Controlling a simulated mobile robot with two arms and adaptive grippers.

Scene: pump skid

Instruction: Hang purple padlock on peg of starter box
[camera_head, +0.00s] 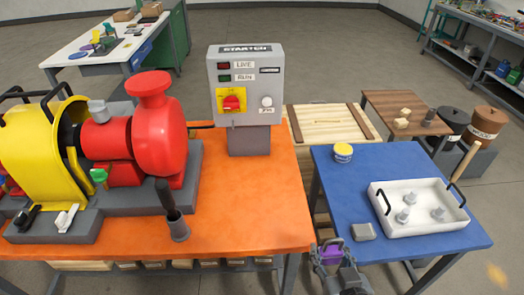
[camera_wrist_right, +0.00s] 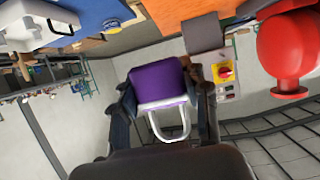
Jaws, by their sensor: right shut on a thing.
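The grey starter box (camera_head: 246,85) stands at the back of the orange table, with a red rotary switch on a yellow plate, LIVE and RUN lamps and a round pale knob. I cannot make out which part is its peg. My right gripper (camera_head: 335,262) is low at the front, by the gap between the orange and blue tables. It is shut on the purple padlock (camera_head: 330,254). In the right wrist view the padlock (camera_wrist_right: 157,82) sits between the fingers with its silver shackle (camera_wrist_right: 168,122) showing. The starter box (camera_wrist_right: 226,78) also shows there. My left gripper is not in view.
A red pump (camera_head: 150,120) with a yellow guard (camera_head: 50,140) fills the left of the orange table (camera_head: 245,200). The orange table's right part is clear.

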